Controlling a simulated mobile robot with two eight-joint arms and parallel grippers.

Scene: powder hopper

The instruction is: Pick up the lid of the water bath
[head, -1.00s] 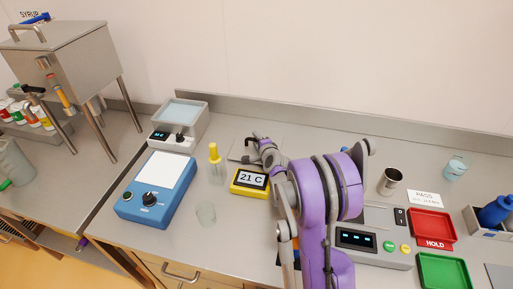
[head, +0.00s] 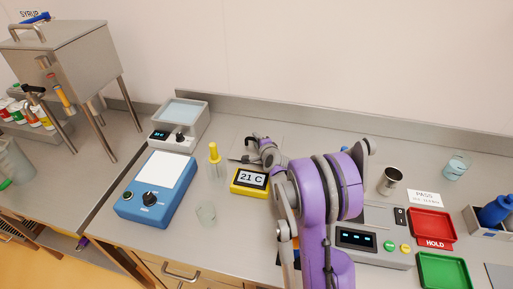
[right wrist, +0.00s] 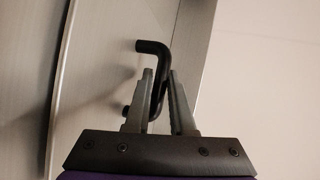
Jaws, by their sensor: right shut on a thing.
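The water bath (head: 184,117) is a grey box at the back left with its top open and pale blue water showing. Its lid (head: 240,158) is a thin grey metal plate at the counter, behind the yellow 21 C display and mostly hidden by my gripper. My right gripper (head: 254,143) is over the lid. In the right wrist view, its two fingers (right wrist: 161,90) are shut on the black bent handle (right wrist: 155,48) of the lid (right wrist: 110,65). I cannot tell whether the lid touches the counter. My left gripper is not in view.
A steel hopper (head: 70,60) is at left. Red (head: 432,224) and green (head: 443,270) trays are at right.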

